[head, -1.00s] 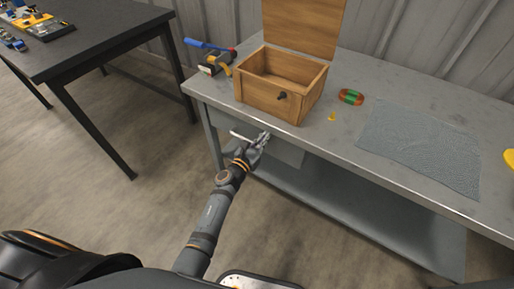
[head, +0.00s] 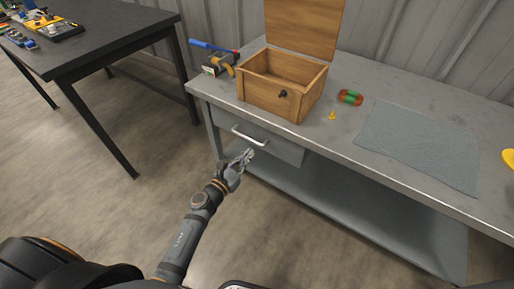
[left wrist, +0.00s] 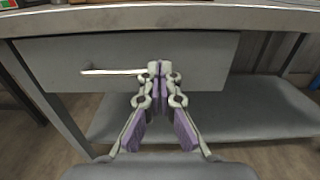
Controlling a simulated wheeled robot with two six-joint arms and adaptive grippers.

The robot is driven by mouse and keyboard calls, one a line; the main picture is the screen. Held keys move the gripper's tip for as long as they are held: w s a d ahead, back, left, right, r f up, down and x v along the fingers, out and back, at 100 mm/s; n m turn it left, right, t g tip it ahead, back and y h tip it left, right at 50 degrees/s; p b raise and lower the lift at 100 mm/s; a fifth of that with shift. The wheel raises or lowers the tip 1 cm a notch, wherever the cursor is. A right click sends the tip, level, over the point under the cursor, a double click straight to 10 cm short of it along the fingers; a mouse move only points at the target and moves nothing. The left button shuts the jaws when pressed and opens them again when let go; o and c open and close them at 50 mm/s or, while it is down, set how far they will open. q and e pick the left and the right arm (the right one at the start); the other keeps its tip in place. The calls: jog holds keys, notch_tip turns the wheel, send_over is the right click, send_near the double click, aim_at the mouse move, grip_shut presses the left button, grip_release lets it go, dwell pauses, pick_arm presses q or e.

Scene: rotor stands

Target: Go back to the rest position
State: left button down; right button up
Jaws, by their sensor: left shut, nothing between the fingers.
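I cannot tell from the wrist view alone how far the fingers are from the handle. My right gripper is not in view.
The grey workbench (head: 345,135) carries an open wooden box (head: 270,98), a vise-like tool (head: 217,66), a green and orange roll (head: 350,97), a small yellow piece (head: 332,116) and a grey mat (head: 420,145). A black table (head: 95,40) stands left. Floor between them is clear.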

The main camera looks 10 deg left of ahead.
pick_arm(q)
jog(key=s+a+f+n+g+y, duration=0.35)
jog(key=s+f+n, duration=0.35)
jog(key=f+n, duration=0.4)
jog(key=s+a+f+n+g+y, duration=0.25)
jog(key=s+a+f+n, duration=0.25)
jog(key=s+f+n, duration=0.55)
jog(key=s+a+f+n+g+y, duration=0.2)
jog(key=s+a+f+n+g, duration=0.25)
jog(key=f+n, duration=0.65)
jog(key=s+d+f+n+g+h, duration=0.1)
jog(key=s+f+n+g, duration=0.3)
jog(key=s, duration=0.4)
jog(key=s+f+n+g, duration=0.1)
jog(key=s+f+n, duration=0.2)
jog(key=s+f, duration=0.4)
jog(key=s+r+p, duration=0.3)
jog(key=r+p, duration=0.4)
jog(key=p, duration=0.1)
jog(key=s+r+p, duration=0.4)
jog(key=r+p, duration=0.4)
jog(key=p, duration=0.1)
jog(key=shift+s, duration=0.25)
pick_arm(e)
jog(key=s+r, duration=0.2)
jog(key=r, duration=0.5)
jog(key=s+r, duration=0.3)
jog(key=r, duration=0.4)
